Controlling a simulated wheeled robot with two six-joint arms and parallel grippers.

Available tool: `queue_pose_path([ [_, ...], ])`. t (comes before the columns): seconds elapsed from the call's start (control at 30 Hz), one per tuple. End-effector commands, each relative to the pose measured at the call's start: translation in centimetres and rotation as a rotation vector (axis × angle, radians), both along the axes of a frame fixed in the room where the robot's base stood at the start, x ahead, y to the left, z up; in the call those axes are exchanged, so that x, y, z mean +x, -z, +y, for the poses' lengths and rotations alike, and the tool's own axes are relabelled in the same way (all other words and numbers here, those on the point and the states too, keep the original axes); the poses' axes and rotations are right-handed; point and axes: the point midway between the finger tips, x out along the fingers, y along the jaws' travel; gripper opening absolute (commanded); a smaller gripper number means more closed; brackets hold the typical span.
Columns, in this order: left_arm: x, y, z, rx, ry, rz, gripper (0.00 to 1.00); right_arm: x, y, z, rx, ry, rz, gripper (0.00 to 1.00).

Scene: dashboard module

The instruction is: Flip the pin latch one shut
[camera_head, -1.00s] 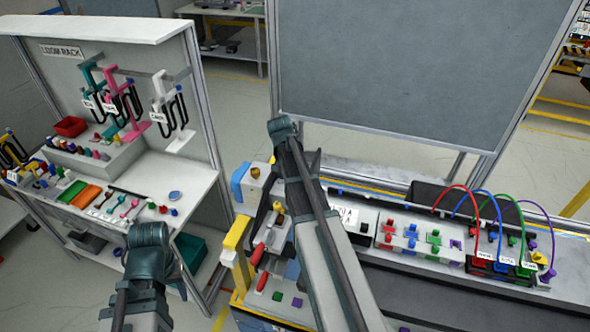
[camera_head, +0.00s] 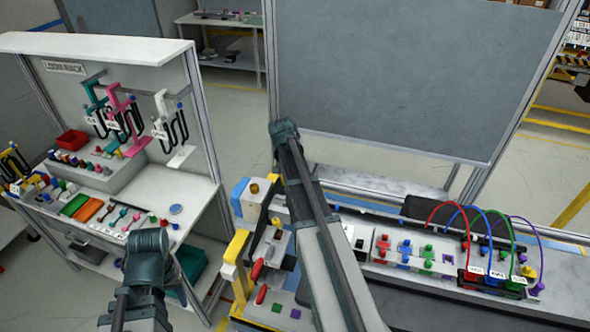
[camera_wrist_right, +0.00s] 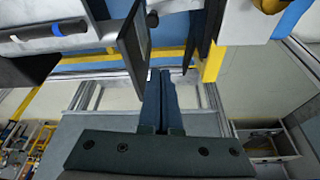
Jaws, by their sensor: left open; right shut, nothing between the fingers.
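The dashboard module (camera_head: 408,287) stretches along the right of the head view. At its left end are yellow brackets (camera_head: 232,272), a red-handled lever (camera_head: 257,269) and dark and white parts; I cannot tell which part is pin latch one. My left gripper (camera_head: 177,293) is low at the left, mostly hidden by its own arm, well apart from the module. My right gripper (camera_wrist_right: 160,100) is shut and empty in the right wrist view.
A white loom rack (camera_head: 170,70) with hanging looms and small coloured parts stands at the left. Coloured connectors and looped cables (camera_head: 475,275) sit at the module's right end. A large grey panel (camera_head: 400,70) stands behind it. A floor gap separates rack and module.

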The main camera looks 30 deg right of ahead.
Motion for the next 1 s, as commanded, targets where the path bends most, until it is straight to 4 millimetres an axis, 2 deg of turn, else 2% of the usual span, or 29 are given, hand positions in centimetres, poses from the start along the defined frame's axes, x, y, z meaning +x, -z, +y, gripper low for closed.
queue_pose_path([
  [0.03, 0.0, -1.7, 0.0, 0.0, 0.0, 0.0, 0.51, -0.3, -1.7, 0.3, 0.0, 0.0, 0.0, 0.0],
  [0.1, 0.0, -2.7, 0.0, 0.0, 0.002, 0.001, 0.51, -0.5, -2.7, 0.6, 0.0, 0.0, 0.0, 0.0],
  [0.3, 0.0, -4.5, 0.0, 0.001, 0.004, 0.002, 0.51, -0.9, -4.5, 1.2, 0.0, 0.001, 0.0, 0.0],
  [0.9, 0.0, -4.6, 0.0, 0.001, 0.005, 0.002, 0.51, -0.9, -4.6, 1.3, 0.0, 0.001, 0.0, 0.0],
  [1.0, 0.0, -4.1, 0.0, 0.001, 0.005, 0.002, 0.51, -1.1, -4.0, 2.2, 0.002, -0.02, 0.007, 0.0],
])
